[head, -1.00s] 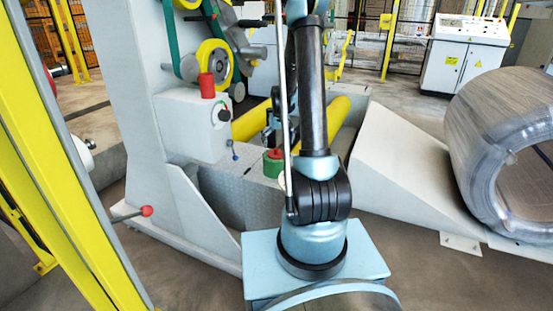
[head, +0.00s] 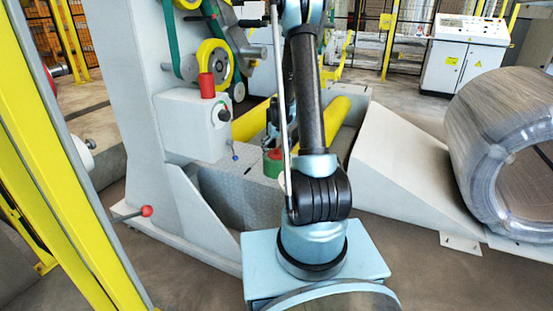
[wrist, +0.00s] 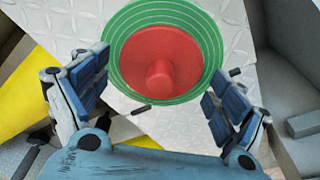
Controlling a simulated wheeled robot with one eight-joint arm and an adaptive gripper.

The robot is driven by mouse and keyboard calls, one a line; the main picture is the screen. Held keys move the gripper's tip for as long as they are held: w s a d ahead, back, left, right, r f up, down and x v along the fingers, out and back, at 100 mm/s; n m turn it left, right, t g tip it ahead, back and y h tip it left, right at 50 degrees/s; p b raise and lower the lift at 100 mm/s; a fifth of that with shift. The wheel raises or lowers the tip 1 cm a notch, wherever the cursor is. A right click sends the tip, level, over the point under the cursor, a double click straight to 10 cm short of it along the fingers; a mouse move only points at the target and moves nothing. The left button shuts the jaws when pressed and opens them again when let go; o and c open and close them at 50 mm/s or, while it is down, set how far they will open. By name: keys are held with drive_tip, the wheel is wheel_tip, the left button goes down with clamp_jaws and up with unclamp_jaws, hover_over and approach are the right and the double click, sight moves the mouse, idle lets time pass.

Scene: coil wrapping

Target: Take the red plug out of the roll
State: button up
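The green roll (wrist: 120,52) stands on a tread-plate metal surface, and I look at it from above in the wrist view. The red plug (wrist: 160,62), a round disc with a raised knob, sits in its middle. In the head view the roll (head: 271,167) and the plug (head: 274,153) show just left of my arm, partly hidden by it. My gripper (wrist: 155,96) is open and empty. Its blue-padded fingers are spread to the left and right of the roll's near side, and I see no contact with the plug.
A grey machine housing (head: 190,125) with a red cylinder (head: 206,86) on top stands to the left. Yellow rollers (head: 250,122) lie behind the roll. A grey ramp (head: 400,175) and a large wrapped coil (head: 480,140) are on the right.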

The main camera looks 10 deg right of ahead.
drive_tip(key=c, duration=0.7)
drive_tip(key=shift+r, duration=0.1)
drive_tip(key=shift+c, duration=0.3)
